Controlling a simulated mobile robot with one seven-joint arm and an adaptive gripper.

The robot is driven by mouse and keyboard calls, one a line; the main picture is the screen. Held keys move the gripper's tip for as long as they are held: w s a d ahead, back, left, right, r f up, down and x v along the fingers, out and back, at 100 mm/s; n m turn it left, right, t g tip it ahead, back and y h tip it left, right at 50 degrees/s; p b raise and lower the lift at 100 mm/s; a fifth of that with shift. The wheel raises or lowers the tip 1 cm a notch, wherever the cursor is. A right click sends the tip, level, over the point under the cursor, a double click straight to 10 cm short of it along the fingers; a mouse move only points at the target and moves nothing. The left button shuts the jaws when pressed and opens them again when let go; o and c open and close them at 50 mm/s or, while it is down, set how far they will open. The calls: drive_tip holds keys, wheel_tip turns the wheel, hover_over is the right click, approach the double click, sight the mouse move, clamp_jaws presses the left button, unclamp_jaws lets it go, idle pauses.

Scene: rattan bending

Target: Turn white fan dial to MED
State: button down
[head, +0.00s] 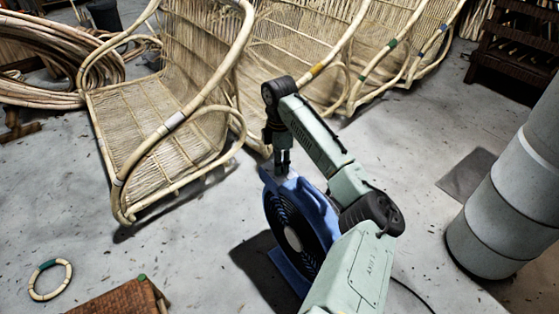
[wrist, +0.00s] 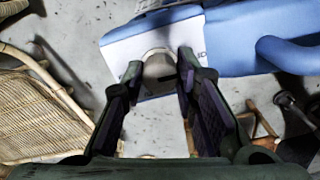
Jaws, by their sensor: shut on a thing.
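A blue fan (head: 318,205) with a dark grille stands on the floor in front of me; its blue housing (wrist: 240,42) fills the upper right of the wrist view. A white panel (wrist: 118,50) on the housing carries the pale dial (wrist: 157,67), which shows a dark mark on its face. A few dark letters show at the panel's right; most of the lettering is hidden by my fingers. My gripper (head: 282,167) reaches down to the fan's top, and its fingers (wrist: 160,62) are shut on the dial, one on each side. The dial is hidden in the head view.
Rattan chairs (head: 165,130) stand behind and left of the fan. A rattan ring (head: 50,280) and a brown woven piece (head: 118,300) lie at lower left. A large grey cylinder (head: 510,190) stands at right, and a dark cable (head: 412,292) runs nearby.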

drive_tip(key=m+p, duration=0.2)
drive_tip(key=p, duration=0.1)
drive_tip(key=m+p, duration=0.2)
drive_tip(key=p, duration=0.1)
drive_tip(key=shift+s+r+m+p, duration=0.1)
drive_tip(key=shift+r+m+p, duration=0.2)
drive_tip(key=shift+r+p, duration=0.1)
drive_tip(key=m+p, duration=0.3)
drive_tip(key=p, duration=0.1)
drive_tip(key=shift+f+m+p, duration=0.1)
drive_tip(key=shift+m+p, duration=0.2)
drive_tip(key=shift+p, duration=0.05)
drive_tip(key=m+p, duration=0.3)
drive_tip(key=p, duration=0.1)
drive_tip(key=shift+m, duration=0.3)
drive_tip(key=m+p, duration=0.6)
drive_tip(key=shift+f, duration=0.15)
drive_tip(key=m+p, duration=0.3)
drive_tip(key=m, duration=0.2)
drive_tip(key=shift+f+m, duration=0.15)
drive_tip(key=shift+m, duration=0.15)
drive_tip(key=c, duration=1.3)
unclamp_jaws()
